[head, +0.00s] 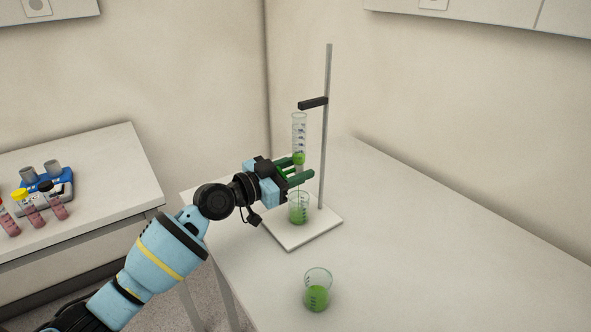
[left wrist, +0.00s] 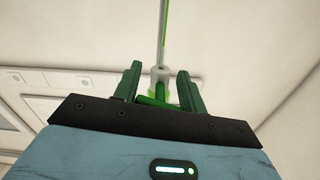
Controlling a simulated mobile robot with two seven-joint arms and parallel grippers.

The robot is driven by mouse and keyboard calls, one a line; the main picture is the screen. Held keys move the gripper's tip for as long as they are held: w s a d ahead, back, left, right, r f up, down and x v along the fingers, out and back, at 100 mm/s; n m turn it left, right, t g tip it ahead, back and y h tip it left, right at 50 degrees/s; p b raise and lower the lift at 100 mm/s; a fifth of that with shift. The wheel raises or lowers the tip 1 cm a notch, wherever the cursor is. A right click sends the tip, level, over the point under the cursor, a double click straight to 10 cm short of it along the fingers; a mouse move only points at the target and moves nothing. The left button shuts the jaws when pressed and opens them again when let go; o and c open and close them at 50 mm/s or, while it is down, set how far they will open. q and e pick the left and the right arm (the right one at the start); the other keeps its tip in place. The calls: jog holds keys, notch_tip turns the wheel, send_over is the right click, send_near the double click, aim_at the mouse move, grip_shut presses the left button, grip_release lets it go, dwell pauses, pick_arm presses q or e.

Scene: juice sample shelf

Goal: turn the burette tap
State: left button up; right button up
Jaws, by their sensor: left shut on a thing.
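The burette (head: 299,128) is an upright clear tube with green liquid low in it, beside a thin metal stand. Its tap sits at its lower end and is mostly hidden by my left gripper in the head view. In the left wrist view the green tap (left wrist: 160,98) lies between the two dark green fingers. My left gripper (head: 298,172) reaches in from the left and is shut on the tap; it also shows in the left wrist view (left wrist: 159,84). A beaker (head: 299,214) with green liquid stands below the burette. My right gripper is not in view.
The stand's rod (head: 326,130) rises from a white base plate (head: 322,228), with a black clamp (head: 313,103) above. Another beaker (head: 317,296) with green liquid stands nearer. A side table at left holds a blue device (head: 62,186) and several capped tubes. The table's right side is clear.

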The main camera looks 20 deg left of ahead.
pick_arm(q)
jog(key=n, duration=0.4)
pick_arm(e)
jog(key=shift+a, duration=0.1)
pick_arm(q)
jog(key=o, duration=1)
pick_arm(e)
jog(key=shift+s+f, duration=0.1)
pick_arm(q)
jog(key=shift+s, duration=0.1)
jog(key=b+v, duration=0.1)
jog(key=v, duration=0.6)
jog(key=shift+s+a, duration=0.25)
jog(key=shift+s, duration=0.05)
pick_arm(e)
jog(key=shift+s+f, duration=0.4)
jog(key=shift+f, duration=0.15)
